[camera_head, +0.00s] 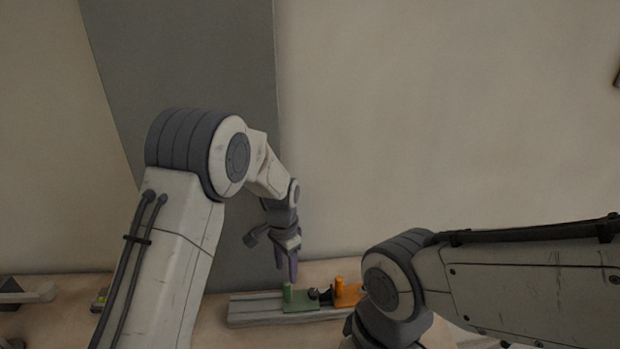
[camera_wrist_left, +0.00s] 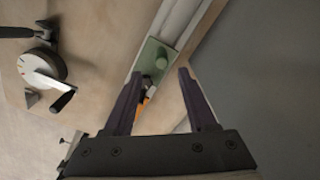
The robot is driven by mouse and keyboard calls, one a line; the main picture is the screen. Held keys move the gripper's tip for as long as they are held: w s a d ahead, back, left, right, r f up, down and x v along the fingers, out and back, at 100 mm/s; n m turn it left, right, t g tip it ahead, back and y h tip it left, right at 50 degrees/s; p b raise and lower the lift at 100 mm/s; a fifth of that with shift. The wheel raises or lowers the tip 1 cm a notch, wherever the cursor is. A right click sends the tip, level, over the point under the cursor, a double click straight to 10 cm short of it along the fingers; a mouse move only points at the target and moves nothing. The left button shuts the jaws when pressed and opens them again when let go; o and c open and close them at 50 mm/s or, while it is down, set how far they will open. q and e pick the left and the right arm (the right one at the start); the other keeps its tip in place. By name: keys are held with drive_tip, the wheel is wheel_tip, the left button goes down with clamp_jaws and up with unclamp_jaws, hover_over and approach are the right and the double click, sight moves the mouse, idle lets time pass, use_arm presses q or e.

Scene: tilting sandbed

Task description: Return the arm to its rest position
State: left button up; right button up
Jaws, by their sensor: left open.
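My left arm reaches in from the left in the head view and bends down over the worktop. Its gripper (camera_head: 287,262) has dark purple fingers pointing down, just above a green block with an upright peg (camera_head: 300,303). In the left wrist view the gripper (camera_wrist_left: 159,73) is open, its fingers well apart with nothing held between them. The green block (camera_wrist_left: 153,57) lies beyond the fingertips there; whether a finger touches it I cannot tell. My right arm crosses the lower right of the head view; its gripper is hidden or out of frame.
The green block sits on a pale grey rail (camera_head: 250,309), with an orange block (camera_head: 348,293) to its right. A round white dial with a crank (camera_wrist_left: 42,69) stands left of the rail in the wrist view. A wall rises close behind the worktop.

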use_arm(q)
drive_tip(key=s+d+r, duration=0.3)
drive_tip(key=s+r, duration=0.2)
drive_tip(key=s, duration=0.3)
drive_tip(key=s+d+r, duration=0.4)
drive_tip(key=s+r, duration=0.2)
drive_tip(key=s, duration=0.2)
drive_tip(key=s+a+r+n+h, duration=0.1)
drive_tip(key=s+r+n, duration=0.1)
drive_tip(key=s, duration=1.2)
drive_tip(key=shift+s+a, duration=0.4)
drive_tip(key=shift+a, duration=0.1)
use_arm(e)
drive_tip(key=shift+a, duration=0.15)
